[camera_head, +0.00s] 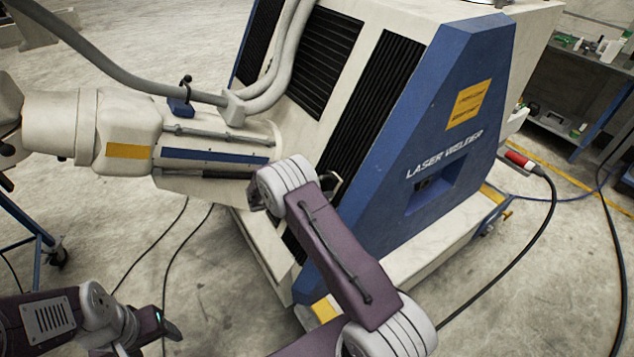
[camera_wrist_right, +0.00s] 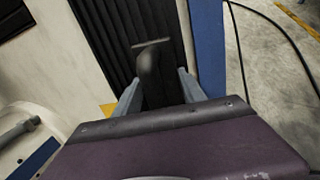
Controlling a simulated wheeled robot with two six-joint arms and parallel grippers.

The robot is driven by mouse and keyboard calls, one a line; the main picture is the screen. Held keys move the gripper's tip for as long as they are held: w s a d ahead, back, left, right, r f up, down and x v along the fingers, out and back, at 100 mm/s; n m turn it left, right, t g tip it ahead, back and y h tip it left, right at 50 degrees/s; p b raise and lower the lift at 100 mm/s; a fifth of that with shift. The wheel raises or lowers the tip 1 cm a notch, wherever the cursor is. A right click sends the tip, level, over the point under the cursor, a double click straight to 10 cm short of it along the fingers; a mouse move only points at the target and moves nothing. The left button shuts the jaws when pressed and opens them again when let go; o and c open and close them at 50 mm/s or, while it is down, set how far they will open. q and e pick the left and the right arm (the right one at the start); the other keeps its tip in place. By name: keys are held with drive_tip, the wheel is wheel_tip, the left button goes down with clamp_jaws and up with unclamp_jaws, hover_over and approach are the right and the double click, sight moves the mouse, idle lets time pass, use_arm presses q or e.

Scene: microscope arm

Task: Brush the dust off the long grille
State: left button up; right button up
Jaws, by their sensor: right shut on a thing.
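The long grille (camera_head: 372,100) is a dark ribbed strip on the white machine, beside its blue end panel. Its lower part is partly hidden by my right arm. In the right wrist view the grille (camera_wrist_right: 112,40) fills the upper middle. My right gripper (camera_wrist_right: 158,88) is shut on a dark brush handle (camera_wrist_right: 150,72), which has a thin crossbar at its far end. The brush is in front of the grille; I cannot tell whether it touches. No dust can be made out. My left arm shows at the lower left, its gripper (camera_head: 158,328) small and unclear.
The laser welder's blue panel (camera_head: 455,110) stands right of the grille. A shorter grille (camera_head: 325,62) is to its left. A thick grey hose (camera_head: 285,65) and a white cylindrical unit (camera_head: 215,150) lie left of my right arm. A black cable (camera_head: 520,245) crosses the floor at right.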

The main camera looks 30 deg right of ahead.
drive_tip(key=shift+w+p+v, duration=0.15)
drive_tip(key=shift+p+v, duration=0.4)
drive_tip(key=shift+v, duration=0.95)
drive_tip(key=shift+w+p+v, duration=0.15)
drive_tip(key=shift+p+v, duration=0.35)
drive_tip(key=shift+v, duration=1.05)
drive_tip(key=p+v, duration=0.1)
drive_tip(key=v, duration=0.2)
drive_tip(key=shift+w+a, duration=0.1)
drive_tip(key=shift+w, duration=0.1)
